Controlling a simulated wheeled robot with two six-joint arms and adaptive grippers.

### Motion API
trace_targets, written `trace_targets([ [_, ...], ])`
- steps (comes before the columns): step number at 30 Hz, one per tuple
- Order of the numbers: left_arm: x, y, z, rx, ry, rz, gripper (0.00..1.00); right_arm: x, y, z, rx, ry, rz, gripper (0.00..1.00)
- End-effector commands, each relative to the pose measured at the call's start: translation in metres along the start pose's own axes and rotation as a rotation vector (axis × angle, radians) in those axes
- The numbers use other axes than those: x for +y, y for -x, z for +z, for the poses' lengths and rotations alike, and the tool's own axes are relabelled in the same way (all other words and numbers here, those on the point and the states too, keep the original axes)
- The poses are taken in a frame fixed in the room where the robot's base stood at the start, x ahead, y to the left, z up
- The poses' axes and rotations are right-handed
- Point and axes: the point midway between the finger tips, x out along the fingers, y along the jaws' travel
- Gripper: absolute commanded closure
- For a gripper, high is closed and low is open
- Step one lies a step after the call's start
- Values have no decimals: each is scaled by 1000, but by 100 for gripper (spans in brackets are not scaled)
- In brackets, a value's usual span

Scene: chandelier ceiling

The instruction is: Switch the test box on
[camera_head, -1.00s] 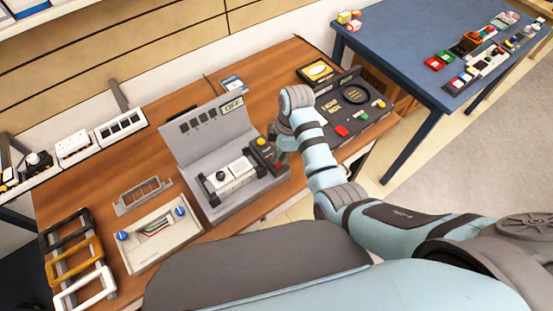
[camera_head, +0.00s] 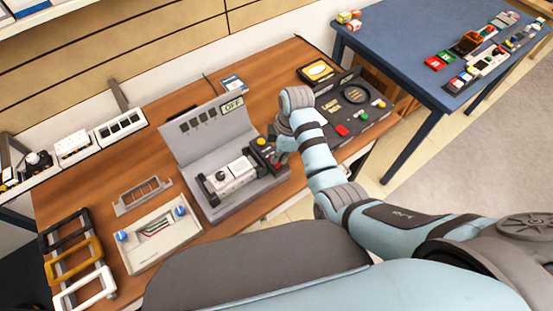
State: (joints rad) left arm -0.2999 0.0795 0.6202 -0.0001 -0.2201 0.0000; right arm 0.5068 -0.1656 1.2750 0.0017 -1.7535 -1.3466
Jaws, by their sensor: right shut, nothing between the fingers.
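The grey test box (camera_head: 226,148) stands on the wooden table with its back panel raised. A label reading OFF (camera_head: 232,105) is at the panel's upper right. A white block with a black knob (camera_head: 232,177) sits in its base. A yellow button (camera_head: 262,141) and a bit of red (camera_head: 278,166) show at the base's right end. My right gripper (camera_head: 275,158) is shut and empty, pointing down at that right end. The wrist partly hides it, and I cannot tell whether the fingertips touch the box. My left gripper is not in view.
A black panel with coloured buttons (camera_head: 372,116) lies right of my right wrist. A white case with blue knobs (camera_head: 158,235), a grey bracket (camera_head: 142,195) and several frame-shaped handles (camera_head: 75,252) lie left. A blue table (camera_head: 430,35) stands at the upper right.

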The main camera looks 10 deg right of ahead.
Motion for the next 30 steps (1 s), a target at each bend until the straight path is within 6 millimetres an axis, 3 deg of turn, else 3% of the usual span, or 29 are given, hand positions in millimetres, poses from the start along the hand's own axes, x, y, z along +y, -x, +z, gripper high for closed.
trace_targets([
  [30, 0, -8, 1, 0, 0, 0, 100, 0, -16, 2, 0, 0, 0, 100],
])
